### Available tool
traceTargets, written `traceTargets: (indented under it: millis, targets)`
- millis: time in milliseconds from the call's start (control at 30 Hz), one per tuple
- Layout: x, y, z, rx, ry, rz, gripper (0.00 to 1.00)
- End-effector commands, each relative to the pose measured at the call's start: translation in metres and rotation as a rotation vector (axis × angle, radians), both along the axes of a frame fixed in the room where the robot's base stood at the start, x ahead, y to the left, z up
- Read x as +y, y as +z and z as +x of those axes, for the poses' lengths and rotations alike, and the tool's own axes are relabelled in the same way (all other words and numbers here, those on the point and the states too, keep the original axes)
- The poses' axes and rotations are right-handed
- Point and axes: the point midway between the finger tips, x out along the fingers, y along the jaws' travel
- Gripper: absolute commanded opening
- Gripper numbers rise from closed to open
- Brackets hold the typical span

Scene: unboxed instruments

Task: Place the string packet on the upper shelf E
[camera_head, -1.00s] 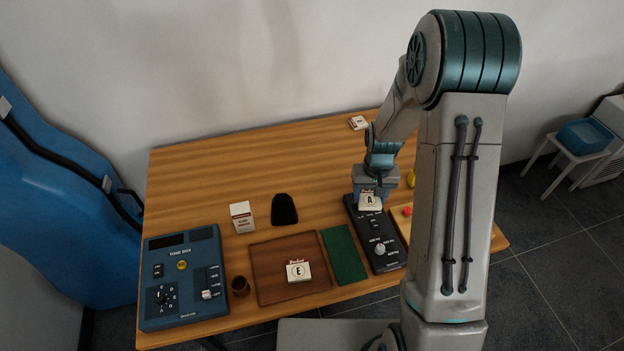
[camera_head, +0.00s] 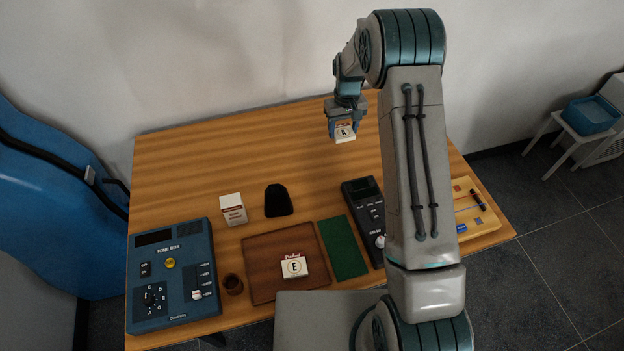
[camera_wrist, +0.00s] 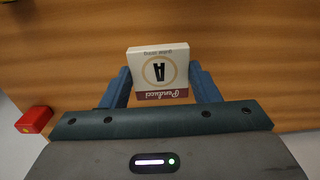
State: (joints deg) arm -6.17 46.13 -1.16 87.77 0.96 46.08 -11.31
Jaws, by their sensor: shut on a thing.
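My gripper (camera_head: 344,128) is shut on a cream string packet marked A (camera_head: 345,133), held in front of the table's far edge. In the wrist view the packet (camera_wrist: 158,72) sits between the two blue fingers, its face with the circled A showing upside down. A second string packet, marked E (camera_head: 294,266), lies on the brown tray (camera_head: 262,289) at the table's front, well away from my gripper. I see no shelf in either view.
The wooden table (camera_head: 200,165) has clear room at the back left.

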Motion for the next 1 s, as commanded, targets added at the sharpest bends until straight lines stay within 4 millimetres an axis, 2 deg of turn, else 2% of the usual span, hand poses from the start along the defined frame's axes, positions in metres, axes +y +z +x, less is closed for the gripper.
traceTargets:
  millis: [300,500,700,900,1000]
  targets:
    - [0.031,-0.042,-0.062,0.004,0.005,-0.001,0.34]
    - [0.046,-0.062,-0.091,0.001,0.003,0.000,0.34]
    - [0.049,-0.070,-0.099,0.000,0.001,0.000,0.34]
    - [0.049,-0.100,-0.099,0.002,0.000,-0.001,0.34]
    - [0.049,-0.107,-0.099,0.000,0.001,0.000,0.34]
